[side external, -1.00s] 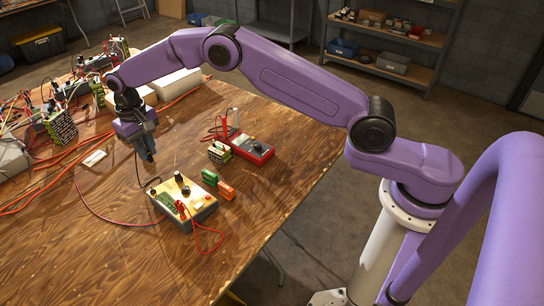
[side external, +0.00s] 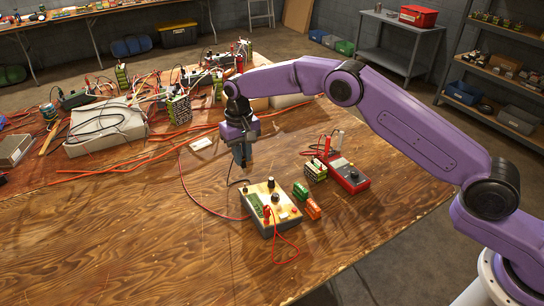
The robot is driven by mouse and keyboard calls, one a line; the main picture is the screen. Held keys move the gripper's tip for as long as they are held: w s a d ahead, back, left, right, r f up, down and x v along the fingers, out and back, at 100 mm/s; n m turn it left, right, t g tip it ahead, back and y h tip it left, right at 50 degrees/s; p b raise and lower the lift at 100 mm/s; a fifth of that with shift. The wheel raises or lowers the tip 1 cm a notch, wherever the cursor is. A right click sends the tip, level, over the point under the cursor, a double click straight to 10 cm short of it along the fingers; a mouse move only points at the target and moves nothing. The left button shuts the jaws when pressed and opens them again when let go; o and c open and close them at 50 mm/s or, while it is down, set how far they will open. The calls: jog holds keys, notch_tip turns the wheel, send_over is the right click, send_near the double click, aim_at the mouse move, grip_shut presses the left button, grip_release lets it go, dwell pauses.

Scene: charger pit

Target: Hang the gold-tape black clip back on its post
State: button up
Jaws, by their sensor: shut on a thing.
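My gripper (side external: 243,162) points down above the table, just behind and left of a beige box (side external: 286,218) with black knobs and a green terminal block. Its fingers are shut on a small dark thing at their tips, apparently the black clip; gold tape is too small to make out. A thin black lead (side external: 238,182) runs from under the fingertips toward the box. A red clip (side external: 267,212) with a red lead sits at the box's front. I cannot tell which part of the box is the black clip's post.
A red meter (side external: 348,176) stands right of the box, with green (side external: 300,191) and orange (side external: 312,208) blocks between. Red cables and cluttered electronics fill the table's back left. The wooden table's (side external: 150,235) front left is clear.

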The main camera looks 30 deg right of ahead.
jog(key=shift+f, duration=3.1)
jog(key=shift+f, duration=0.25)
jog(key=o, duration=0.9)
jog(key=shift+o, duration=0.9)
jog(key=shift+r, duration=3.8)
